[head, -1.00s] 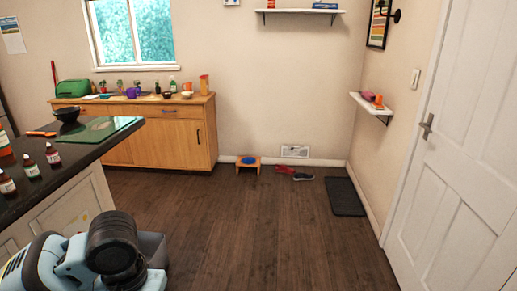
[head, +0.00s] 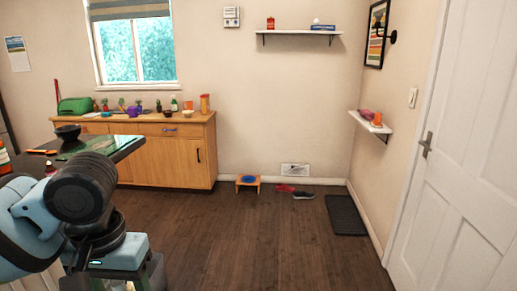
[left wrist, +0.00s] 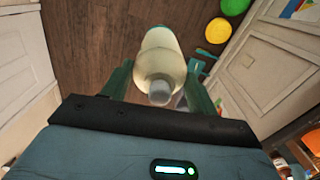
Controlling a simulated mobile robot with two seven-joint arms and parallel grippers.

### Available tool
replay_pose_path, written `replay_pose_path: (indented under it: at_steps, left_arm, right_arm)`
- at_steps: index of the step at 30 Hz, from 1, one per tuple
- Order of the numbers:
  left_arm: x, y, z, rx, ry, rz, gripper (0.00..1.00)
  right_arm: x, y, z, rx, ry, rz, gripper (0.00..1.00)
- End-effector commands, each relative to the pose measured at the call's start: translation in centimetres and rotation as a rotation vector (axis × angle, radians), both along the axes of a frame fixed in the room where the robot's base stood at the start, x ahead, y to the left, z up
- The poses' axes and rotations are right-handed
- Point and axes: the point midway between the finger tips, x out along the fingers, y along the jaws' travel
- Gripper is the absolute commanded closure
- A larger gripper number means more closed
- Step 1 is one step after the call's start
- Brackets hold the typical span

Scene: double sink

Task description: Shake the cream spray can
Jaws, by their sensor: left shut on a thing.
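In the left wrist view, a pale cream-coloured can or bottle (left wrist: 162,48) with a rounded body and a narrower, clear-looking end toward the camera sits between the green fingers of my left gripper (left wrist: 160,82). I take it for the cream spray can; no label shows. The left gripper is shut on it and holds it above the wooden floor. In the head view my left arm fills the lower left; its fingers and the can are not clearly seen there. My right gripper is in neither view.
A dark counter (head: 125,146) stands at the left, close to my left arm, with a black bowl (head: 68,132). A wooden cabinet (head: 170,160) stands at the back wall. A small stool (head: 248,183) and a dark mat (head: 346,214) are on the floor. The middle floor is clear.

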Motion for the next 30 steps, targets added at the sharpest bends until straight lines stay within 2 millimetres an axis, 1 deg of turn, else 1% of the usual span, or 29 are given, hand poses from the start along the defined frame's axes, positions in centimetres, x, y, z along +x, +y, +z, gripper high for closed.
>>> replay_pose_path:
  at_steps: [15,20,25,27,30]
  left_arm:
    - [-0.1,-0.1,-8.4,-0.002,0.003,-0.001,0.98]
    - [0.0,-0.1,-10.1,-0.002,0.001,-0.002,0.98]
    - [0.0,0.0,-12.7,-0.001,0.001,0.000,0.98]
    - [0.0,0.0,-13.1,0.000,-0.001,-0.001,0.98]
    - [0.1,0.0,-12.8,-0.001,-0.004,-0.001,0.98]
  right_arm:
    - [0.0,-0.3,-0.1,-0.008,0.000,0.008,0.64]
    - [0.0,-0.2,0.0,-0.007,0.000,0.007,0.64]
    - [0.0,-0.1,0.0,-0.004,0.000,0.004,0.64]
    - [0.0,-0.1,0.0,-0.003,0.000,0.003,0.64]
    - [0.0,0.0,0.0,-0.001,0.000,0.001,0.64]
